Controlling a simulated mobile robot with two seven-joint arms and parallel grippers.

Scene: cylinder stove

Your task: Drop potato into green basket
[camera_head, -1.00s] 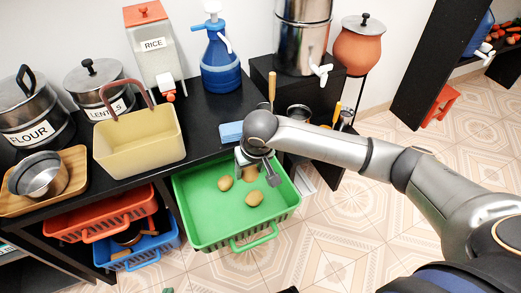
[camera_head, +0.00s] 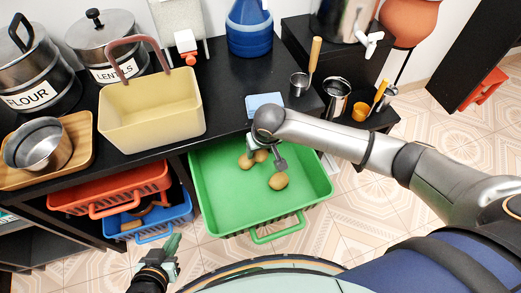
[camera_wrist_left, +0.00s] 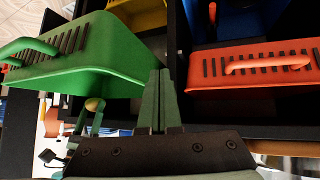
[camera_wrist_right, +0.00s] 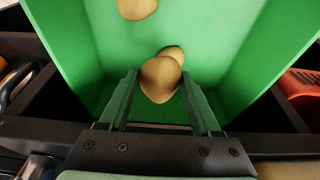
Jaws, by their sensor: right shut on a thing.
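The green basket (camera_head: 215,210) is pulled out like a drawer below the counter, and it also shows in the left wrist view (camera_wrist_left: 85,60). My right gripper (camera_wrist_right: 160,92) reaches down into the basket and is shut on a brown potato (camera_wrist_right: 160,75). In the head view the right gripper (camera_head: 267,153) partly hides that potato. Two more potatoes lie on the basket floor, one nearer the front (camera_head: 278,181) and one to the left (camera_head: 246,161). My left gripper (camera_head: 172,246) is low in front of the drawers, its fingers together and empty in the left wrist view (camera_wrist_left: 158,95).
An orange basket (camera_head: 110,188) and a blue basket (camera_head: 150,217) are left of the green one. On the black counter stand a yellow bin (camera_head: 152,112), a blue sponge-like block (camera_head: 264,102), pots and jars. Tiled floor is clear in front.

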